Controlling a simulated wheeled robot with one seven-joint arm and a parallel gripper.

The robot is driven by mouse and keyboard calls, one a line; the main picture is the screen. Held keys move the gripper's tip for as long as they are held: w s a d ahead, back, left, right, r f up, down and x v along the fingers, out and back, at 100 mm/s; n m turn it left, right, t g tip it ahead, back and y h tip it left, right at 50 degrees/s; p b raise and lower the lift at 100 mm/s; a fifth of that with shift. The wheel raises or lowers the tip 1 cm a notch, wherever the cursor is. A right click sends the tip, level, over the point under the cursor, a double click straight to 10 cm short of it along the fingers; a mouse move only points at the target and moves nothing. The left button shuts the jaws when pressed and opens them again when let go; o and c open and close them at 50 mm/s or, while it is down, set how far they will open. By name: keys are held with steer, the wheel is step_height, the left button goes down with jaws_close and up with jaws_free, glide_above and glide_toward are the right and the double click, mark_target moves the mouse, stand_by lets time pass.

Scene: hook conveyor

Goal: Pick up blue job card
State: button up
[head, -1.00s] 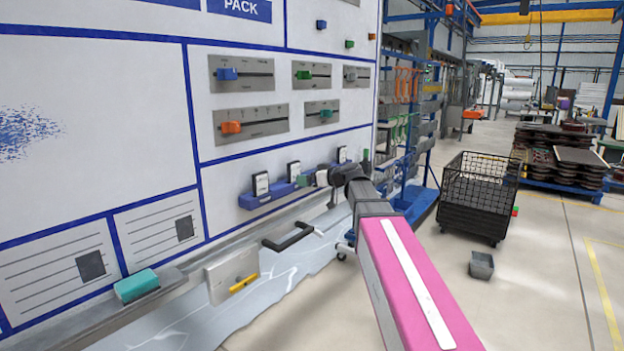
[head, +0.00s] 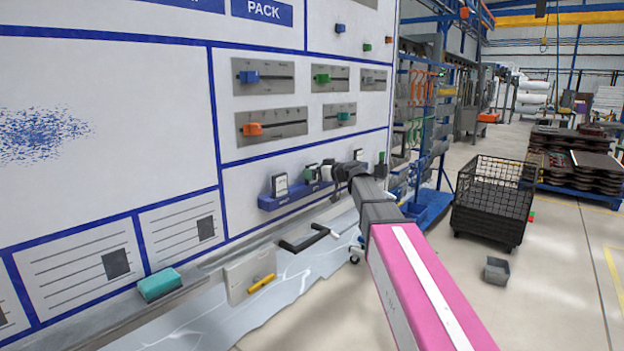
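My gripper (head: 328,173) is small in the head view, at the far end of my pink arm, in front of a blue rack (head: 290,198) low on the white board. Cards with dark frames and white faces stand in the rack; one (head: 280,185) is clear at its left end, and another (head: 311,173) stands just left of my gripper. My gripper and wrist cover part of the rack. I cannot tell whether the fingers are open or touch a card. No card shows a clearly blue face; a small blue piece (head: 340,28) sits high on the board.
Grey plates with coloured sliders, one blue (head: 250,76), are above the rack. A black wire cage (head: 493,200) and a grey bin (head: 496,270) stand on open floor at right.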

steer(key=x, duration=0.2)
steer(key=shift+w+a, duration=0.2)
steer(key=shift+c, duration=0.3)
steer(key=c, duration=1)
steer(key=shift+o, duration=0.2)
